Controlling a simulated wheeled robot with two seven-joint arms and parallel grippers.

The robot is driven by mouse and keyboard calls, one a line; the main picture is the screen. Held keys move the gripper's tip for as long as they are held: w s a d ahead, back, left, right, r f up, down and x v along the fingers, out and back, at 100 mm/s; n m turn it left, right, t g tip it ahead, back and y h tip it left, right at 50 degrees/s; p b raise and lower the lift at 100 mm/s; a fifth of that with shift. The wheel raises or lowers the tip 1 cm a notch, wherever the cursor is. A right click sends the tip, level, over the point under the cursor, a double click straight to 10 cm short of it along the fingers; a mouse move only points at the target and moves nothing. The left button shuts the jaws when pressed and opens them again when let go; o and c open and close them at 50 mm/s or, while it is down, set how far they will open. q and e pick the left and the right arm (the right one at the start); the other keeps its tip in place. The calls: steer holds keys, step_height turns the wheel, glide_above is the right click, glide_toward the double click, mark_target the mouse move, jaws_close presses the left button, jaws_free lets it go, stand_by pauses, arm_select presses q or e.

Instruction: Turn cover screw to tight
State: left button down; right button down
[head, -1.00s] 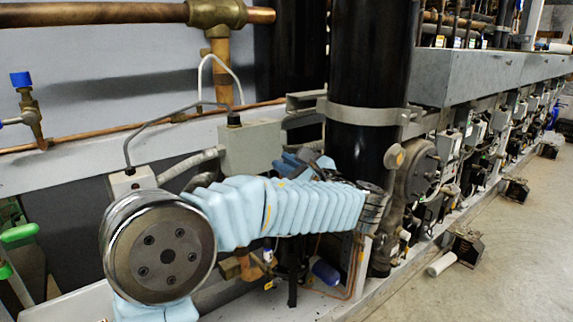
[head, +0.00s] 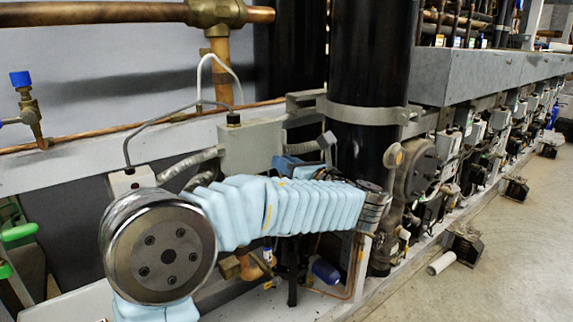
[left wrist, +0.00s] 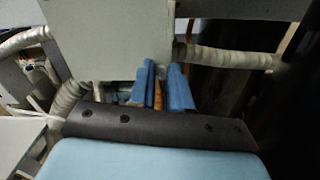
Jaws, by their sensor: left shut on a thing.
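The grey electrical box (head: 250,146) sits on the pale rail, left of the black cylinder. Its flat face (left wrist: 108,40) fills the upper left of the left wrist view. My left gripper (head: 298,168) is beside the box's lower right, partly hidden behind my own arm. In the left wrist view its two blue fingers (left wrist: 166,70) are close together, with their tips at the box's lower right edge. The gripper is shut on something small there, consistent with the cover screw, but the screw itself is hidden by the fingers. My right gripper is not in view.
The black cylinder (head: 368,80) with its metal band (head: 365,113) stands close right of the gripper. A wrapped pipe (left wrist: 225,57) leaves the box's right side. Grey cables and conduit run at its left. The floor (head: 500,250) at the right is mostly clear.

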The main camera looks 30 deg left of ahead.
arm_select(q)
steer(key=shift+f, duration=0.1)
stand_by(0.3)
steer(key=c, duration=1.1)
jaws_free()
steer(key=b+v, duration=0.1)
steer(key=v, duration=1.3)
steer(key=shift+a, duration=0.1)
